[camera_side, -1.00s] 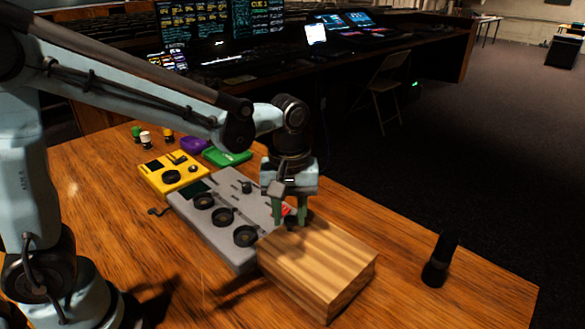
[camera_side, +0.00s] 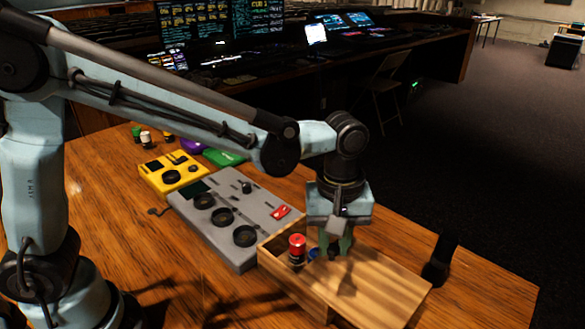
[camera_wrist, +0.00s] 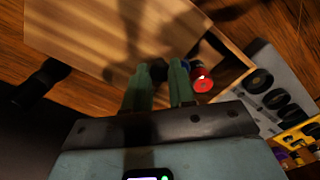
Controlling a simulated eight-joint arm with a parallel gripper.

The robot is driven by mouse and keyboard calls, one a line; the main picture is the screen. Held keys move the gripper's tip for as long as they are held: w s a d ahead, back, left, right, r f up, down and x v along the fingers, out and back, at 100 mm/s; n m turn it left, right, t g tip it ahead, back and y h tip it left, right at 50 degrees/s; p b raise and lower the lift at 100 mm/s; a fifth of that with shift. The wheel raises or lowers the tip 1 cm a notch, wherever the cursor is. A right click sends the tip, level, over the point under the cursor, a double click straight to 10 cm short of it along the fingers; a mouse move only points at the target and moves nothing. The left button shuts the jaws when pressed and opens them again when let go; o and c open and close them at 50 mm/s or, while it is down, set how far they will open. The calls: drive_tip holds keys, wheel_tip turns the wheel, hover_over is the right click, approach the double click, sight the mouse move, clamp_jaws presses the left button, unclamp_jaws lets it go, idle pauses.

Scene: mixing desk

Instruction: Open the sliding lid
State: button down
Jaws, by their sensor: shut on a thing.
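A wooden box (camera_side: 284,277) stands on the desk at the front. Its striped wooden lid (camera_side: 385,296) is slid to the right and sticks out past the box. The left part of the box is uncovered. A red-topped can (camera_side: 297,248) and a blue item (camera_side: 313,254) show in the opening. My gripper (camera_side: 336,250) points down at the lid's inner end, shut on its small dark knob (camera_side: 333,254). In the wrist view, the lid (camera_wrist: 100,35) lies beyond my gripper (camera_wrist: 158,75), with the red can (camera_wrist: 201,80) just right of the fingers.
A grey mixing panel (camera_side: 228,222) with dark knobs lies left of the box. A yellow unit (camera_side: 172,175) and a green tray (camera_side: 222,157) are behind. A black upright object (camera_side: 440,260) stands close to the lid's right end.

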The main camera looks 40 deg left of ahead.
drive_tip(key=shift+d, duration=0.85)
drive_tip(key=c, duration=0.9)
unclamp_jaws()
drive_tip(key=shift+c, duration=0.2)
wheel_tip(320, 180, up, 12)
drive_tip(key=shift+a, duration=0.1)
